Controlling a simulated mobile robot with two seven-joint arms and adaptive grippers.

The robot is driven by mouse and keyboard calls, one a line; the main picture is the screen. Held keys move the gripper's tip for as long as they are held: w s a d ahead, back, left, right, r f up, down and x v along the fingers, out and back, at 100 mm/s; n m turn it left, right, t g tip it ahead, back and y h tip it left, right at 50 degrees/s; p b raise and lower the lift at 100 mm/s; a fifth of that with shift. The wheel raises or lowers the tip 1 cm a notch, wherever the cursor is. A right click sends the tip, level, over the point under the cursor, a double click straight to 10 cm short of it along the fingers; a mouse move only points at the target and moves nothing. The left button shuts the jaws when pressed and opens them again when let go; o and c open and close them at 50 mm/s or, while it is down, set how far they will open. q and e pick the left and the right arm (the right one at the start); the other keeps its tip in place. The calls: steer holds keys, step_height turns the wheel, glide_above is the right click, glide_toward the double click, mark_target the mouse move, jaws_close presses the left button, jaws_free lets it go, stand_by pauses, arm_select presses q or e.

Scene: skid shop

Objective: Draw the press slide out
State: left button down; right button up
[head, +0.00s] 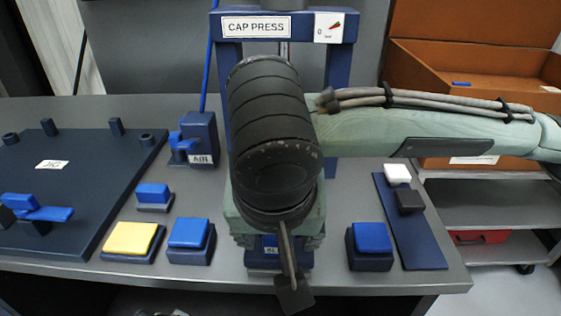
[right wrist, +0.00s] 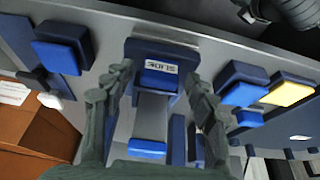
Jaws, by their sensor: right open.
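The cap press (head: 256,27) stands at the middle of the bench with a blue frame. Its slide (head: 268,257) shows below my right wrist. In the right wrist view the slide's labelled front (right wrist: 160,64) is upside down, with a blue block (right wrist: 158,82) beside the label. My right gripper (right wrist: 158,76) is open, with one finger on each side of the slide. Its fingers look apart from the slide, but contact is hard to tell. In the head view my wrist hides most of the slide and the fingertips. My left gripper is not in view.
A dark jig plate (head: 85,185) lies at the left. A yellow button (head: 130,238) and blue buttons (head: 189,233) (head: 371,238) flank the press. An AIR unit (head: 199,138) stands behind left. An orange bin (head: 470,65) is at the right. The bench's front edge is close to the slide.

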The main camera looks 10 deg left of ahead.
steer(key=shift+r, duration=2.3)
steer(key=v, duration=0.4)
